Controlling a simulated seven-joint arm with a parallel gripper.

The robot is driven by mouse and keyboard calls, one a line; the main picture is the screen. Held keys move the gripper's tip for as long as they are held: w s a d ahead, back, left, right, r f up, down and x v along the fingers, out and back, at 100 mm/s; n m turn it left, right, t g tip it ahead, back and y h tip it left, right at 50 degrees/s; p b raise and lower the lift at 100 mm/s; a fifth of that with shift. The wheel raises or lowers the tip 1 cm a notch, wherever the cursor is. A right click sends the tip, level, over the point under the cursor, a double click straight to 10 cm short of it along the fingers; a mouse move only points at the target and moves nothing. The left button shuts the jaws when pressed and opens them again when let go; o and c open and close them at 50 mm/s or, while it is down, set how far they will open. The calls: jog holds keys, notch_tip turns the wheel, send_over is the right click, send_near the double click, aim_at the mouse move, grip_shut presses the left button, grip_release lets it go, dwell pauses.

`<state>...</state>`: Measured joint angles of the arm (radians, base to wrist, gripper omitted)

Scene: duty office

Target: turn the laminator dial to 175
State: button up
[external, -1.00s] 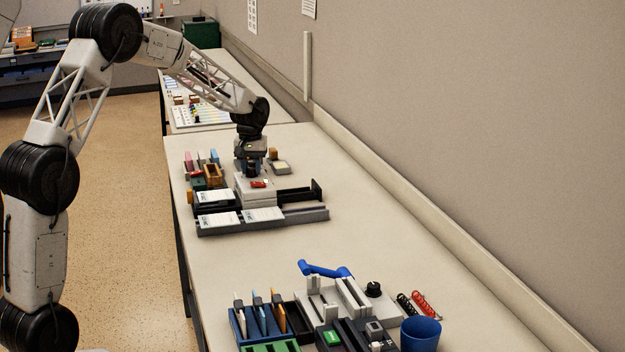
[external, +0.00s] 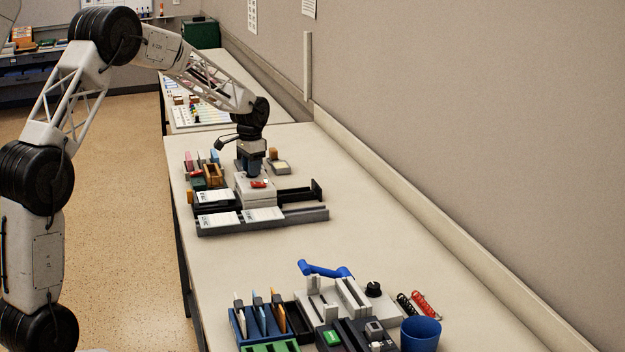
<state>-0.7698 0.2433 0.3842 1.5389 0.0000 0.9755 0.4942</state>
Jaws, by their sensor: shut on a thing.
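The laminator (external: 253,198) seems to be the pale box with a small red switch (external: 259,184) on its top, in the middle of the near bench. My gripper (external: 249,172) points straight down at the back of this box. Its jaws are shut on the dial there. The dial itself is hidden by the fingers, so its number and pointer cannot be read.
Black and grey trays with white papers (external: 215,219) lie in front of the laminator. Small coloured items and a brown wooden holder (external: 213,176) stand to its left. A small grey device (external: 278,167) sits close on the right. The bench middle (external: 230,262) is clear.

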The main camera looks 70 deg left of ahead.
jog(key=m, duration=0.4)
jog(key=shift+m, duration=0.4)
jog(key=o, duration=0.9)
jog(key=shift+r, duration=0.15)
jog(key=shift+r, duration=3.75)
